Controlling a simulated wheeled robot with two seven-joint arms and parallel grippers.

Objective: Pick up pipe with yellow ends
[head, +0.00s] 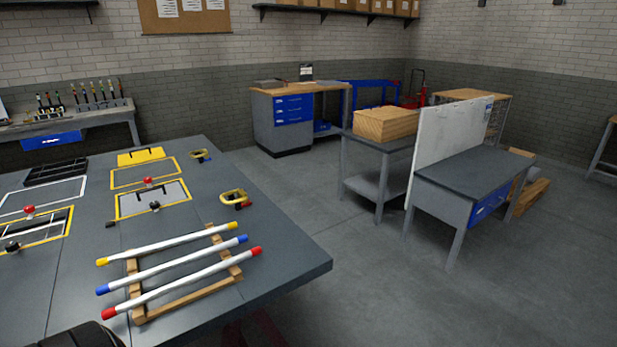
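The pipe with yellow ends (168,244) is white and lies at a slant across a wooden rack (187,298) on the grey table (285,262). It is the farthest of three parallel pipes. Its yellow caps are at its left and right ends, and nothing covers it. The pipe with blue ends (172,266) lies in the middle. The pipe with red ends (182,284) lies nearest. The three pipes are apart from each other. Neither of my grippers shows in the head view.
Yellow-framed panels with red and black knobs (152,196) lie beyond the rack. Two yellow-and-black items (235,199) lie near the table's far right edge. A grey bench with a blue drawer (470,182) stands to the right. Open floor (400,290) lies between.

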